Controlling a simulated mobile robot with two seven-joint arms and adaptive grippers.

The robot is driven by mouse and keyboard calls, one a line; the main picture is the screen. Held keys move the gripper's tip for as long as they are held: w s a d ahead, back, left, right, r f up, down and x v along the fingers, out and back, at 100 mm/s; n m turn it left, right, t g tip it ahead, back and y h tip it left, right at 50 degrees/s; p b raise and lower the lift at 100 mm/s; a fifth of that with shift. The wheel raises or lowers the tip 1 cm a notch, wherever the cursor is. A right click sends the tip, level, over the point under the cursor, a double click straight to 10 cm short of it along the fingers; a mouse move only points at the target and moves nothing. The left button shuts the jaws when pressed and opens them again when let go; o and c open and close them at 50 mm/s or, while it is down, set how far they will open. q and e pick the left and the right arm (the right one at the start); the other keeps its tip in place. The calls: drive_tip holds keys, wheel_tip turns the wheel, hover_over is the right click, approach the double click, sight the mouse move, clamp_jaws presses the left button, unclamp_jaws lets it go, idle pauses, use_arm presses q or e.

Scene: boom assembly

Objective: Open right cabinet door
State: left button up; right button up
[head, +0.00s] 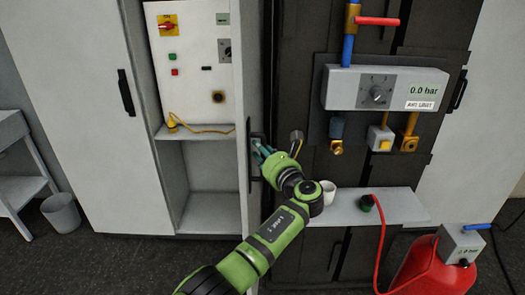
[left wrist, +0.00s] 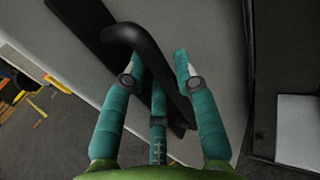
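The right cabinet door (head: 242,70) stands swung out, seen nearly edge-on in the head view, with the cabinet's inside showing to its left. Its black handle (left wrist: 160,75) runs diagonally between the teal fingers in the left wrist view. My left gripper (head: 263,153) is at this handle, on the door's outer side. In the left wrist view my left gripper (left wrist: 158,70) has its fingers bent inward on both sides of the handle, closed around it. The handle partly hides the fingertips. My right gripper is not in view.
The left cabinet door (head: 85,130) is shut. A control panel (head: 195,60) and a shelf fill the open side. To the right are a dark cabinet with a gauge box (head: 385,88), a small shelf (head: 370,207) with a white cup (head: 328,191), and a red canister (head: 432,272).

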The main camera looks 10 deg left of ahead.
use_arm(q)
drive_tip(key=shift+o, duration=0.2)
drive_tip(key=v, duration=1.2)
drive_tip(key=shift+f, duration=0.15)
